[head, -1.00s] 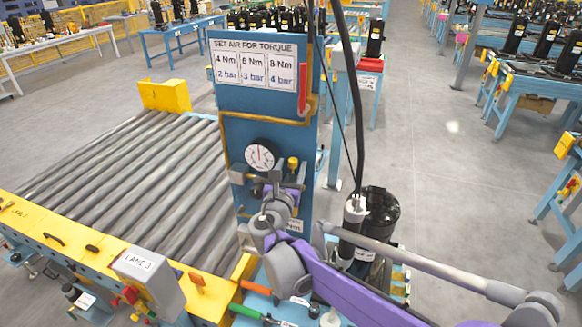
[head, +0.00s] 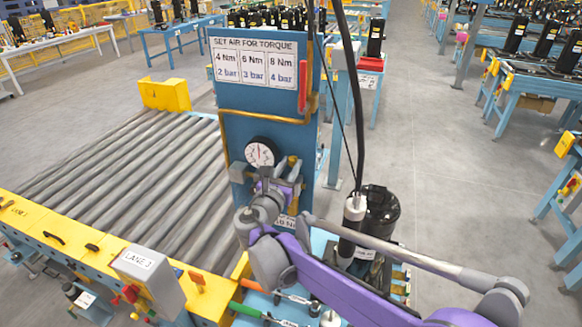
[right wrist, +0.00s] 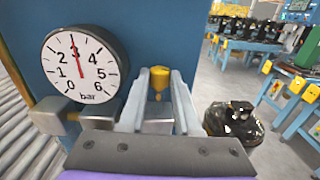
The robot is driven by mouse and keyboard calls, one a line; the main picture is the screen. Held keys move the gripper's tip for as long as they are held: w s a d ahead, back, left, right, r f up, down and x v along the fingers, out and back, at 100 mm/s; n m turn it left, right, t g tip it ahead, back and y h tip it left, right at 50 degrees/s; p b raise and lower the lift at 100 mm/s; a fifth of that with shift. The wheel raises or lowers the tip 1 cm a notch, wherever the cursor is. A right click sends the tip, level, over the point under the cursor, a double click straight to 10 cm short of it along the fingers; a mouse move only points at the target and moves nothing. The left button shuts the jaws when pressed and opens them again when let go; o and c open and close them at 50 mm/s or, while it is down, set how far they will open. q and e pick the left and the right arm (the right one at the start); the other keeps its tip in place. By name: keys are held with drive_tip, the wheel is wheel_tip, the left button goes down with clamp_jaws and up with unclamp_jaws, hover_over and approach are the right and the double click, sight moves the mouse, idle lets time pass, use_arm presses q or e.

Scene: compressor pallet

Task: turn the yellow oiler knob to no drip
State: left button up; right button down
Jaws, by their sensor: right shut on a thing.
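The yellow oiler knob (right wrist: 160,77) stands upright between the two fingers of my right gripper (right wrist: 158,95), which is shut on it. In the head view the knob (head: 293,161) shows small on the blue panel, with my right gripper (head: 290,172) around it. The fingers and wrist hide the lower part of the oiler. A small white label (head: 286,222) below is partly hidden by my wrist, so its text cannot be read in full. My left gripper is not in view.
A round pressure gauge (right wrist: 84,66) is close to the left of my fingers, its red needle near 3 bar. A blue panel (head: 255,120) carries a torque sign (head: 254,62) and a red handle (head: 303,88). Rollers (head: 120,180) lie left.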

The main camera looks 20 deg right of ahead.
drive_tip(key=shift+w+a+m+g+h, duration=0.15)
drive_tip(key=shift+m+g+h, duration=0.65)
drive_tip(key=shift+g+h, duration=0.15)
drive_tip(key=shift+w+a+m+g+h, duration=0.1)
drive_tip(key=shift+a+m+g+h, duration=0.05)
drive_tip(key=shift+m+g+h, duration=0.8)
drive_tip(key=c, duration=0.6)
unclamp_jaws()
drive_tip(key=shift+s, duration=0.1)
drive_tip(key=shift+d+n+t, duration=0.1)
drive_tip(key=shift+n+t, duration=0.25)
drive_tip(key=shift+t, duration=0.05)
